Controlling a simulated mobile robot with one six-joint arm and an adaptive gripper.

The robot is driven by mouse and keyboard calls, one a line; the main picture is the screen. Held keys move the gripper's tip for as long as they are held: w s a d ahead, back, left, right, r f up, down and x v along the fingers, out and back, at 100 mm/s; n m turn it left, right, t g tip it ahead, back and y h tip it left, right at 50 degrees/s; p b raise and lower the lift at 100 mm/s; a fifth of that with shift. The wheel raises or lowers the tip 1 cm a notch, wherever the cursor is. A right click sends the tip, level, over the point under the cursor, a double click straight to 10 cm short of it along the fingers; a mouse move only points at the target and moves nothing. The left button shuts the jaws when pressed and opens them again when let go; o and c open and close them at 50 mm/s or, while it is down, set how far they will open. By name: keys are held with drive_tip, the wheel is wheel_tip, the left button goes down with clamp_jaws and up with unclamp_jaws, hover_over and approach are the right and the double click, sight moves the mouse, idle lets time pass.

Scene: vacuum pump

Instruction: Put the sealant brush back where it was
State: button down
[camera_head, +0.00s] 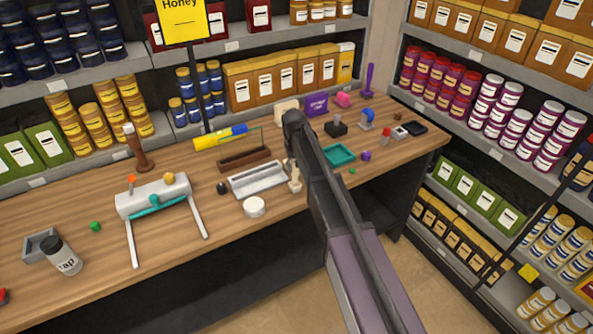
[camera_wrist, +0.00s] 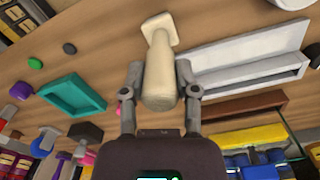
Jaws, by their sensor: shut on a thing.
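The sealant brush, as I take it, is a cream piece with a rounded thick end, a narrower neck and a flat squarish end. It is between the fingers of my gripper (camera_wrist: 160,78) in the wrist view, where the brush (camera_wrist: 158,55) shows nearly whole. My gripper is shut on its thick part. In the head view the brush (camera_head: 295,184) shows beside the right end of a white tray (camera_head: 262,184), and my arm hides most of the gripper. I cannot tell whether the brush touches the table.
A brown trough (camera_head: 244,160) lies behind the white tray. A teal tray (camera_head: 338,155) is to the right, a white round lid (camera_head: 254,207) in front. A white frame with legs (camera_head: 152,197) stands left. Shelves line the back and right.

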drive_tip(key=shift+f, duration=0.15)
drive_tip(key=shift+c, duration=1.8)
unclamp_jaws()
drive_tip(key=shift+r, duration=0.2)
wheel_tip(320, 180, up, 12)
drive_tip(key=p, duration=1.2)
drive_tip(key=shift+a, duration=0.1)
drive_tip(key=s+d+m, duration=0.3)
drive_tip(key=s+d, duration=2)
drive_tip(key=s, duration=0.3)
drive_tip(key=shift+d, duration=0.35)
